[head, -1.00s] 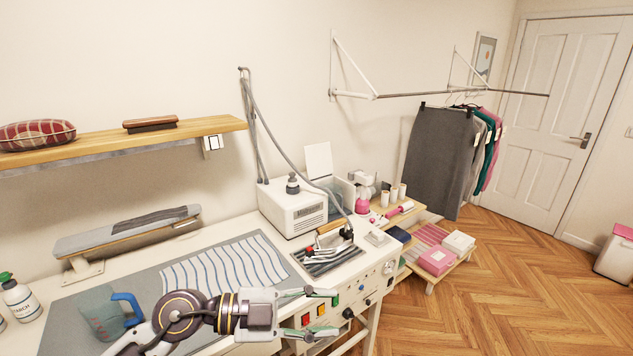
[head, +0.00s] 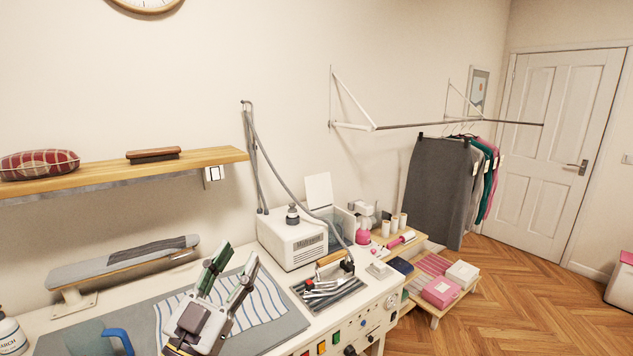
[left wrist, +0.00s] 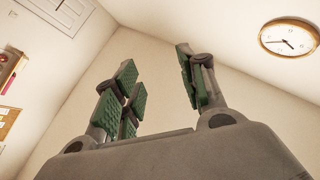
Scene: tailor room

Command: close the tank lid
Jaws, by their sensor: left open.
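The white box-shaped steam unit (head: 292,243) stands on the bench near the wall. A thin white panel (head: 319,190) stands upright at its back right, above a translucent tank (head: 341,222); it looks like the raised tank lid. A dark knob (head: 292,214) sits on the unit's top. My left gripper (head: 233,263) is open and empty, pointing upward over the striped cloth. It is left of and nearer than the unit, apart from the lid. The left wrist view shows its spread green-padded fingers (left wrist: 158,95) against the wall and ceiling. My right gripper is not in view.
A grey hose (head: 290,180) runs from a wall pole to the iron (head: 345,262) in front of the unit. A wooden shelf (head: 120,176) juts out at left; a blue-handled jug (head: 100,338) stands below.

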